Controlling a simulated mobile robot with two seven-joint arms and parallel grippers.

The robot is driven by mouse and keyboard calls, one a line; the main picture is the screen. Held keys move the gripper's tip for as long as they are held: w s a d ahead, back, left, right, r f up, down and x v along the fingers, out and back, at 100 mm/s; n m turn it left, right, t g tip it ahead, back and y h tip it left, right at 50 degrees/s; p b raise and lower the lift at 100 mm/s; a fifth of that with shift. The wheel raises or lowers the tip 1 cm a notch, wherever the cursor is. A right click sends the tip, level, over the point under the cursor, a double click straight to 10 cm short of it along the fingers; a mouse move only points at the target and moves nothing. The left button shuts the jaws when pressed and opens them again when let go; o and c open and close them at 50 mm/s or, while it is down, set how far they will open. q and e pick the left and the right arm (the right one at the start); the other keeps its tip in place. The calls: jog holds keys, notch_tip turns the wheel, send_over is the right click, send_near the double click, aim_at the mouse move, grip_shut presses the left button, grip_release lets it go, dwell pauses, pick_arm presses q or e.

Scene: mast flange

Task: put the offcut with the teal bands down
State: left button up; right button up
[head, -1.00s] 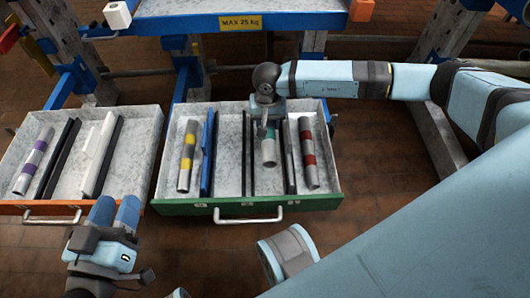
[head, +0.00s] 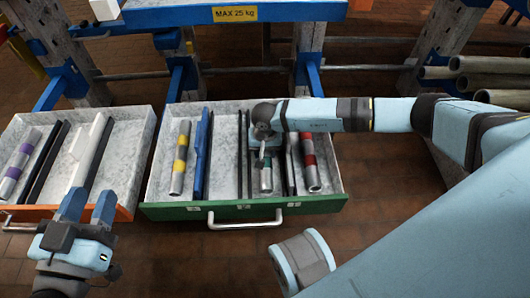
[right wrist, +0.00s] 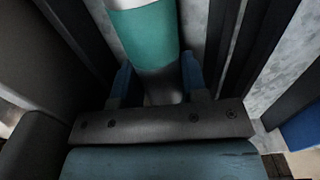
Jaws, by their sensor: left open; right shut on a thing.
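The offcut with the teal bands (head: 266,179) is a grey tube in the green-fronted drawer (head: 160,205), in the compartment between dark dividers, left of the red-banded offcut. My right gripper (head: 264,155) is shut on it from above. In the right wrist view the teal band (right wrist: 148,35) lies beyond the blue fingertips (right wrist: 156,85), which sit on either side of the tube. Whether the tube touches the drawer floor I cannot tell. My left gripper (head: 88,206) is open and empty at the front of the orange-fronted drawer (head: 30,213).
A yellow-banded offcut (head: 181,158), a blue divider (head: 204,155) and a red-banded offcut (head: 309,160) share the green drawer. The orange drawer holds a purple-banded offcut (head: 18,160) and a white divider (head: 90,150). Grey pipes (head: 490,80) lie at the far right.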

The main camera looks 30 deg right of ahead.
jog(key=shift+f, duration=0.1)
jog(key=o, duration=0.7)
jog(key=shift+o, duration=0.2)
jog(key=shift+r, duration=0.3)
notch_tip(320, 180, up, 4)
jog(key=shift+r+p, duration=0.25)
jog(key=shift+p, duration=1)
pick_arm(q)
jog(key=shift+s+d+r+n+g+y+p, duration=0.1)
jog(key=shift+s+d+r+n+g+p, duration=0.1)
jog(key=shift+s+n+p, duration=0.3)
jog(key=shift+s+d+r+n+g+y+p, duration=0.15)
jog(key=shift+s+d+n+p, duration=0.1)
jog(key=shift+n+p, duration=0.25)
jog(key=shift+s+d+r+n+g+y+p, duration=0.1)
jog(key=shift+s+d+n+g+p, duration=0.1)
jog(key=shift+s+n+p, duration=0.3)
pick_arm(e)
notch_tip(320, 180, up, 7)
jog(key=shift+r, duration=0.15)
pick_arm(q)
jog(key=shift+w, duration=0.1)
